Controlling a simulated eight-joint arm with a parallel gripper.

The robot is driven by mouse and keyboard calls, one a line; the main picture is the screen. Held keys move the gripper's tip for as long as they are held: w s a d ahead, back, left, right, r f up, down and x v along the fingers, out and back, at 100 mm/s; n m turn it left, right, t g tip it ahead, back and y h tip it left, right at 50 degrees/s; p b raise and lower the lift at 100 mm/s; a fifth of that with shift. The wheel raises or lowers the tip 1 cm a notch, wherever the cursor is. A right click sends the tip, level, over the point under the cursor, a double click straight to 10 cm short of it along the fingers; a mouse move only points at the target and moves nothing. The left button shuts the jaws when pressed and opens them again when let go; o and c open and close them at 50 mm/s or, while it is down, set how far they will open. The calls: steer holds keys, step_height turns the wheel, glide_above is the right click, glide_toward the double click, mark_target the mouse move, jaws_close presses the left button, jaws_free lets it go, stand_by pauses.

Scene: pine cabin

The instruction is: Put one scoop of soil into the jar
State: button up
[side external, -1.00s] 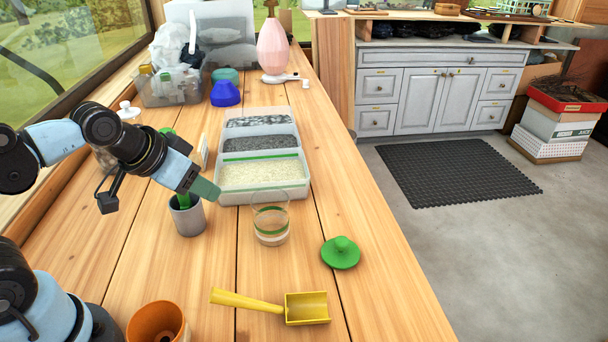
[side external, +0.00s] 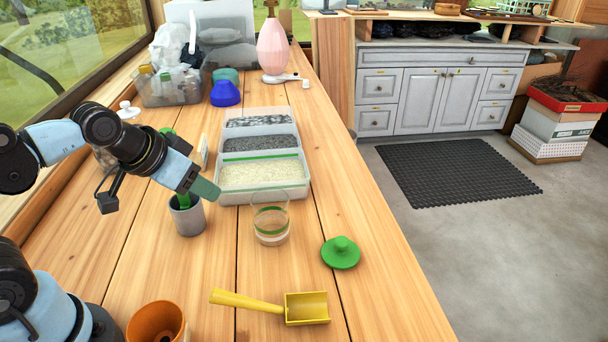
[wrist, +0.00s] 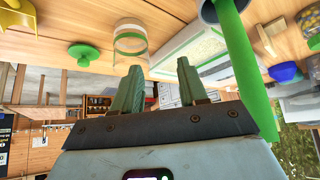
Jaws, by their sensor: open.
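The glass jar (side external: 270,222) stands open on the wooden bench, with a green band and a pale layer near its bottom. It also shows in the wrist view (wrist: 130,40). Its green lid (side external: 341,253) lies to its right. A yellow scoop (side external: 305,308) lies on the bench in front, handle to the left. A tray (side external: 262,196) behind the jar has compartments of pale grains, dark grains and grey pieces; I cannot tell which is soil. My gripper (side external: 206,190) hangs above the bench, left of the jar. Its green fingers (wrist: 160,88) are apart and empty.
A grey cup (side external: 188,217) with a green-handled tool stands just below my gripper. A terracotta pot (side external: 157,323) is at the front left. A blue container (side external: 225,94) and a pink vase (side external: 273,48) stand farther back. The bench right of the jar is mostly clear.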

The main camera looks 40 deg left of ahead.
steer(key=m+g+h, duration=0.2)
steer(key=m+g, duration=0.3)
steer(key=m, duration=0.5)
glide_above(224, 292)
steer(key=s+a, duration=0.1)
steer(key=a, duration=0.1)
steer(key=shift+s+d+f, duration=0.15)
steer(key=shift+d+f, duration=0.1)
steer(key=shift+f, duration=0.4)
steer(key=shift+s+d+f, duration=0.1)
steer(key=shift+f, duration=0.05)
steer(key=shift+x, duration=3.8)
jaws_close()
steer(key=shift+r, duration=3)
